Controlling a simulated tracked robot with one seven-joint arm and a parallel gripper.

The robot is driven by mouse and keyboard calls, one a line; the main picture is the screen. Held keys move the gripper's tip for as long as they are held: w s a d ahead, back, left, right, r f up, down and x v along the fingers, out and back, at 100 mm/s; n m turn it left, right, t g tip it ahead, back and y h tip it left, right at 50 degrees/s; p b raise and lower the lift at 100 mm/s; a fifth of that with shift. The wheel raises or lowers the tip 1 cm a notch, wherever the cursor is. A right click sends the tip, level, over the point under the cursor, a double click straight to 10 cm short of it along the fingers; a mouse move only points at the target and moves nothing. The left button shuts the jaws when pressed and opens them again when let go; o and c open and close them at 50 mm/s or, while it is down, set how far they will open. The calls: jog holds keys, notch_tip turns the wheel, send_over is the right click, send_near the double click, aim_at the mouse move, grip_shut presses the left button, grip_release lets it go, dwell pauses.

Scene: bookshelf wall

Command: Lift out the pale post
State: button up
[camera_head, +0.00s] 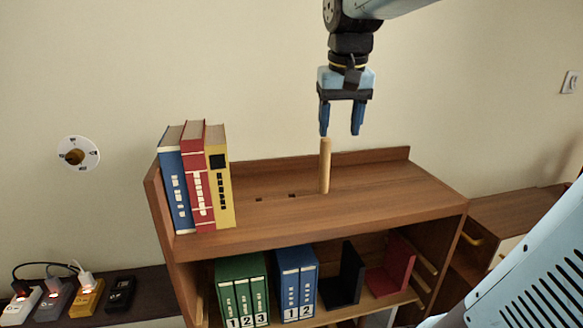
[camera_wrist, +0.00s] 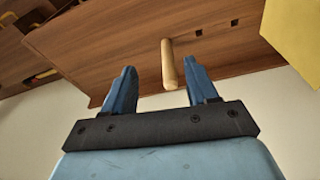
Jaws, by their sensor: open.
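The pale post (camera_head: 325,166) is a light wooden peg standing upright on the shelf's brown top board (camera_head: 390,187). In the wrist view the post (camera_wrist: 169,66) shows beyond the fingertips, between the two fingers and closer to the right one in the picture. My gripper (camera_head: 340,132) points down with blue fingers apart, empty, just above the post's top in the head view. My gripper also shows in the wrist view (camera_wrist: 164,82). I cannot tell how far above the post it is. The post's foot is not seen inside the board.
Two small square holes (camera_head: 259,199) lie in the board left of the post. Blue, red and yellow books (camera_head: 197,180) stand at the board's left end. Green binders (camera_head: 241,290), blue binders (camera_head: 296,284) and bookends fill the shelf below. The board right of the post is clear.

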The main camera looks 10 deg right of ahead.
notch_tip(320, 180, up, 2)
jog(key=r+g, duration=0.1)
jog(key=g, duration=0.1)
send_over(325, 156)
jog(key=shift+w+d+f+m, duration=0.1)
jog(key=shift+d+f+m, duration=0.15)
jog(key=shift+d+m, duration=0.15)
jog(key=shift+w, duration=0.55)
notch_tip(325, 156, down, 14)
jog(key=shift+a+r, duration=0.15)
jog(key=shift+r, duration=0.1)
jog(key=shift+c, duration=0.5)
grip_shut()
